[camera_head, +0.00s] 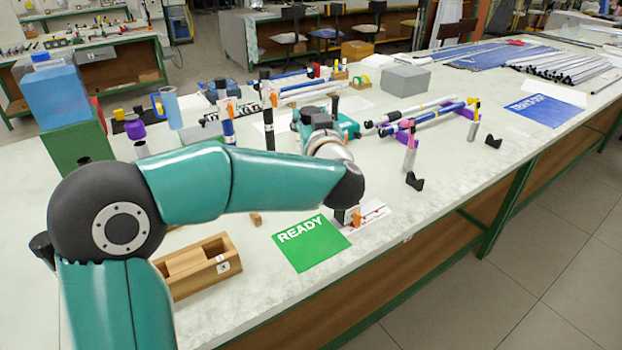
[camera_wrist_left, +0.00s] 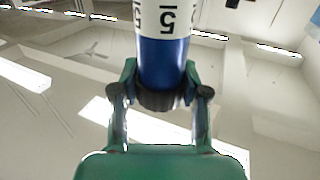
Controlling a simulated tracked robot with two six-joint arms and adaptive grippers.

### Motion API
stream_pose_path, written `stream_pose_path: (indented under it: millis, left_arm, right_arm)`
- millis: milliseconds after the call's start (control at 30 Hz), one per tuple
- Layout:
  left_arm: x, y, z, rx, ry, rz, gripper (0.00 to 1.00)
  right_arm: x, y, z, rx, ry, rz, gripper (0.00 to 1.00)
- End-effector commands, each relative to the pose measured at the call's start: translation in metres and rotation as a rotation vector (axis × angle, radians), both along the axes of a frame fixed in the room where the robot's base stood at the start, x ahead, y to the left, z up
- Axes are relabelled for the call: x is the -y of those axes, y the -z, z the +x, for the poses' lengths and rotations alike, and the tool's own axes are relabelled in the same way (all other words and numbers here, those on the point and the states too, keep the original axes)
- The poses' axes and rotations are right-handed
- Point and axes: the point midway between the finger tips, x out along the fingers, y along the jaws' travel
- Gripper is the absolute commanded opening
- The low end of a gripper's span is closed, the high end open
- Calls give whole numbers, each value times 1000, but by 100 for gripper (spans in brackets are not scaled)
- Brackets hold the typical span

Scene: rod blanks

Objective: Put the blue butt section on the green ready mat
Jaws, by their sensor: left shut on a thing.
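The green ready mat (camera_head: 311,243), marked READY in white, lies near the front edge of the table, with no rod on it. My left arm reaches over the table behind the mat, and the left gripper (camera_head: 320,122) is partly hidden by its own wrist. In the left wrist view, the left gripper (camera_wrist_left: 160,98) is shut on a blue section (camera_wrist_left: 163,62) with a white band bearing a black 5. The section's far part runs out of the frame. I cannot clearly make it out in the head view. My right gripper is not in view.
A wooden tray (camera_head: 226,268) stands left of the mat. A white card (camera_head: 375,212) and an orange clip (camera_head: 357,219) are at the mat's back right. Rods (camera_head: 432,116) rest on supports right of the gripper. A blue mat (camera_head: 546,110) lies farther right.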

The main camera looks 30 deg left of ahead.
Motion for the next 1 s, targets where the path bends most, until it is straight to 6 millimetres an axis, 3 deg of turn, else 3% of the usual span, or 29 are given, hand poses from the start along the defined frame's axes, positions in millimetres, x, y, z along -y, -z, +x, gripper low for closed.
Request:
stream_pose_path:
  millis: [100,300,533,800,1000]
  left_arm:
    - [-1,36,-1,-7,-2,1,0]
    - [-3,73,-2,-2,-5,1,0]
    - [-2,89,-1,-1,-5,1,0]
    - [-3,123,-2,-1,-5,0,0]
    - [-3,124,-2,3,-5,0,0]
  right_arm:
    - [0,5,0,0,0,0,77]
    - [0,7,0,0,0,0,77]
    - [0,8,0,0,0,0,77]
    - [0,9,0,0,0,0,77]
    - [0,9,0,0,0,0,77]
